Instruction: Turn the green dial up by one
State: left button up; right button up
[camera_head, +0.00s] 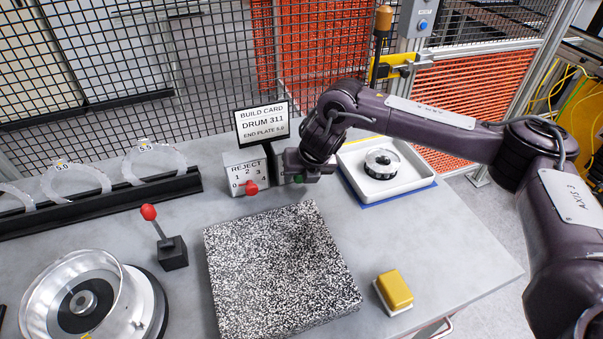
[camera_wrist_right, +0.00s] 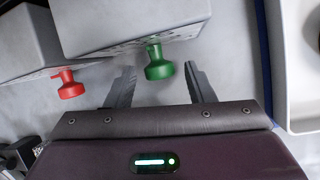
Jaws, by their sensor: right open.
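The green dial (camera_wrist_right: 158,66) sticks out from a grey box (camera_wrist_right: 125,22) in the right wrist view. My right gripper (camera_wrist_right: 160,82) is open and empty. Its two fingers point at the box, one on each side of the dial, with a gap to each side; I cannot tell how far the tips reach along it. In the head view my right gripper (camera_head: 304,166) covers most of the green dial and its box, so the dial's setting cannot be read. My left gripper is not in view.
The REJECT box (camera_head: 246,168) with its red dial (camera_head: 252,189) stands just left. The build card (camera_head: 263,123) stands behind. A white tray (camera_head: 374,193) is at right, a speckled plate (camera_head: 280,265) in front. A red-knobbed lever (camera_head: 172,252) and yellow block (camera_head: 395,288) flank the plate.

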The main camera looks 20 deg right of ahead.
jog(key=c, duration=0.9)
jog(key=shift+c, duration=0.2)
jog(key=shift+d, duration=0.1)
jog(key=y+b, duration=0.3)
jog(key=b, duration=0.1)
jog(key=shift+d+f+m, duration=0.35)
jog(key=shift+f+m, duration=0.05)
jog(key=y+b, duration=0.3)
jog(key=shift+d+m+y+b, duration=0.2)
jog(key=shift+m+y+b, duration=0.15)
jog(key=shift+m+y, duration=0.05)
jog(key=shift+y+b, duration=0.6)
jog(key=shift+y, duration=0.1)
jog(key=shift+r, duration=0.1)
jog(key=o, duration=0.9)
